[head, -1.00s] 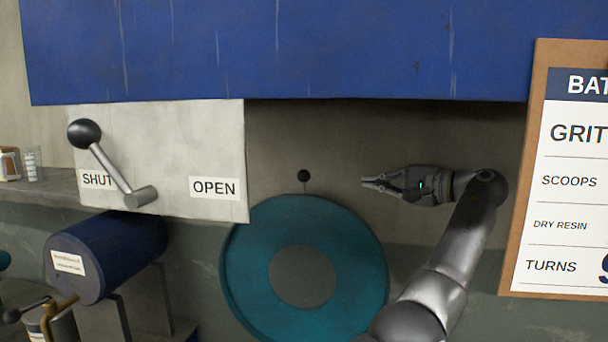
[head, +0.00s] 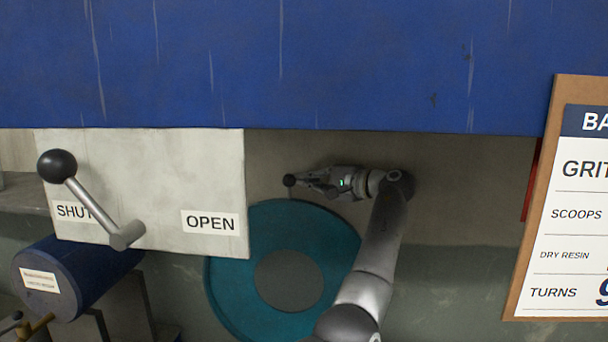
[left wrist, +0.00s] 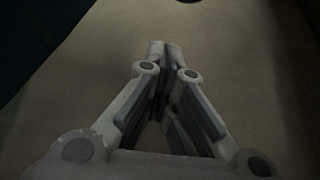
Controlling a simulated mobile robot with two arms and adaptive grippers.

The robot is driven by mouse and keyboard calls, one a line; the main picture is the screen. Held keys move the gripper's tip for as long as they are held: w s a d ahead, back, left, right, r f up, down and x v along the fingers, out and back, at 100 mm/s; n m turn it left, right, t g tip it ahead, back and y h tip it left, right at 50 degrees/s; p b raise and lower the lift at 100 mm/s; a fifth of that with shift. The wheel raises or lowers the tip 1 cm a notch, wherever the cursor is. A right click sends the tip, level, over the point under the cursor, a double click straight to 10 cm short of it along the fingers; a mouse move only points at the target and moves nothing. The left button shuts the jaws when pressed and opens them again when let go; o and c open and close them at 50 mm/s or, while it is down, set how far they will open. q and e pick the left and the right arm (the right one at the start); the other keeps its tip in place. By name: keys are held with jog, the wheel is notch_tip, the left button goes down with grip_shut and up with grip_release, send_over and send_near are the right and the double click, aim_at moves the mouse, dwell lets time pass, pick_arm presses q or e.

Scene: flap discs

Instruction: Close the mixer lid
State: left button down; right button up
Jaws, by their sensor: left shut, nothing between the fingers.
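A round teal disc (head: 335,240) with a grey centre (head: 289,280) faces me below the blue panel. It looks like the mixer's lid or mouth; I cannot tell which. A small black knob (head: 289,180) stands on a short stem at its top edge. My left gripper (head: 301,180) is shut and empty, its fingertips right beside the knob on its right side. I cannot tell whether they touch. In the left wrist view, my left gripper's fingers (left wrist: 164,48) meet at the tips with nothing between them. My right gripper is out of view.
A big blue panel (head: 300,65) hangs low above my arm. A lever (head: 90,205) with a black ball stands on a plate marked SHUT and OPEN. A blue cylinder (head: 95,275) is at lower left. A clipboard (head: 560,220) is at right.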

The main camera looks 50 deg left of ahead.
pick_arm(q)
jog(key=shift+s+d+r+p, duration=0.2)
jog(key=shift+s+d+p, duration=0.1)
jog(key=shift+s+d, duration=0.3)
jog(key=shift+s+d+r+p, duration=0.15)
jog(key=shift+s+d+p, duration=0.25)
jog(key=shift+s, duration=0.3)
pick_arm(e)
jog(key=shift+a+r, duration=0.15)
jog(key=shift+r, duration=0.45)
pick_arm(q)
jog(key=shift+d, duration=0.1)
